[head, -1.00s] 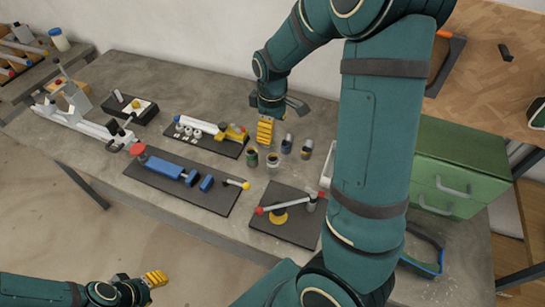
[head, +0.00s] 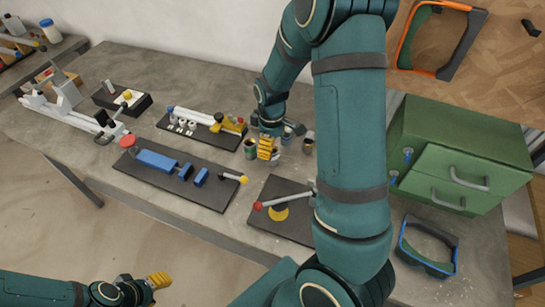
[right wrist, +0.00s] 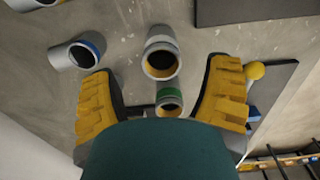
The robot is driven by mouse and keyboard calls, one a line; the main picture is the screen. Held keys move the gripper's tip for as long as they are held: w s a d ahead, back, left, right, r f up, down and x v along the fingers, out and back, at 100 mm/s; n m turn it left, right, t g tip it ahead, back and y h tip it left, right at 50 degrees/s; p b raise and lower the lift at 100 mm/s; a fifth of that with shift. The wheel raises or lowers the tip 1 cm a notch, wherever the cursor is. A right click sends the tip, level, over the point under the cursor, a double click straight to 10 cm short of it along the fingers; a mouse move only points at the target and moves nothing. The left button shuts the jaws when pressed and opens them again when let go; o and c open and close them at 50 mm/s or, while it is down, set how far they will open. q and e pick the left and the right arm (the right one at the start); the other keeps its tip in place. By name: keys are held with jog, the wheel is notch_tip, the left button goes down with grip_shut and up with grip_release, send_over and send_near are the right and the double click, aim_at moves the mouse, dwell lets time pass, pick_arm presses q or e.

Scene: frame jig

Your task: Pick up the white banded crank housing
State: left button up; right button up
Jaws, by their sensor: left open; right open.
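Several small grey crank housings stand on the bench under my right gripper (head: 268,152). In the right wrist view, a green-banded housing (right wrist: 169,100) and a yellow-banded housing (right wrist: 160,55) lie between the open fingers (right wrist: 165,100). A blue-banded housing (right wrist: 77,52) is beyond the left finger, and another (right wrist: 30,3) is cut off at the top left. I cannot make out a white band on any of them. The head view shows the green one (head: 250,148) left of the gripper. My left gripper (head: 150,285) is open and empty, off the bench.
A green drawer cabinet (head: 465,150) is at the right. My right arm hides some of the bench.

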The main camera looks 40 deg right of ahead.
aim_at(273, 155)
notch_tip(273, 155, down, 5)
jog(key=shift+s+b, duration=0.15)
jog(key=shift+b, duration=0.45)
jog(key=shift+c, duration=0.3)
grip_shut()
